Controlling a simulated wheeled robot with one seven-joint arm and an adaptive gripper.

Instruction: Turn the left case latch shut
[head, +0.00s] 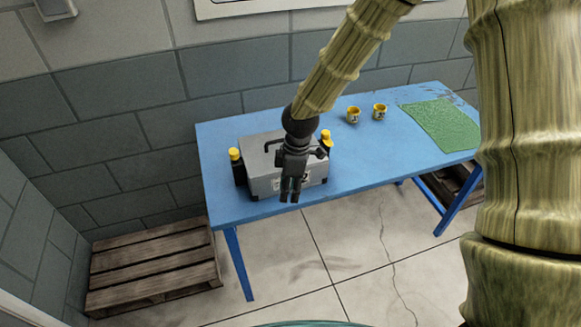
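A grey case (258,172) with a dark handle on top stands near the left end of the blue table. A pale label shows on its front, partly covered by my gripper. My gripper (290,199) hangs in front of the case's front face, fingers pointing down. The fingers look close together, but at this size I cannot tell whether they are open or shut, or whether they touch the case. The left case latch cannot be made out; it is too small or hidden. My wrist hides the middle of the case.
The blue table (228,206) stands against a grey block wall. Dark, yellow-capped containers stand left (238,171) and right (326,139) of the case. A wooden pallet (150,263) lies on the floor.

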